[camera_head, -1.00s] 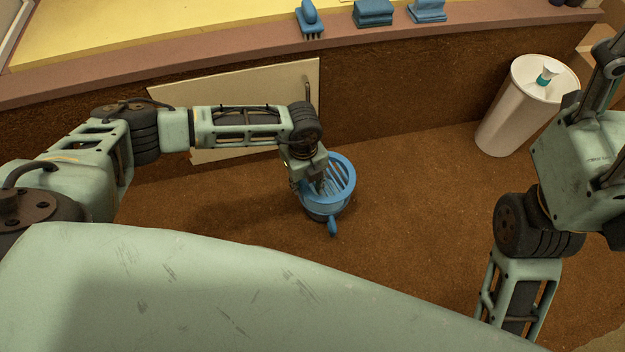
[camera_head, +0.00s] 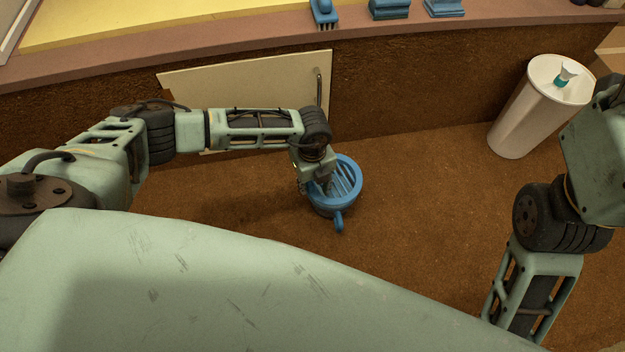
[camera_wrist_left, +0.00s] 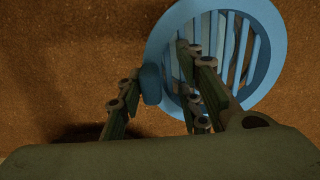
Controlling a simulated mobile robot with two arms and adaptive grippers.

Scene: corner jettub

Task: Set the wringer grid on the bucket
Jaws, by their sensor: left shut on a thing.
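The wringer grid (camera_head: 348,175) is a blue ring with parallel slats. It shows large in the left wrist view (camera_wrist_left: 267,50). My left gripper (camera_head: 326,190) is shut on the grid at its near-left side; in the left wrist view one finger overlaps the slats and the other is outside the ring. My right gripper is out of view.
A white cylindrical bin (camera_head: 520,115) with a small bottle on top stands at the right. A pale panel (camera_head: 250,85) leans at the brown tub wall. Blue brushes (camera_head: 390,9) lie on the ledge. Brown floor around the bucket is clear.

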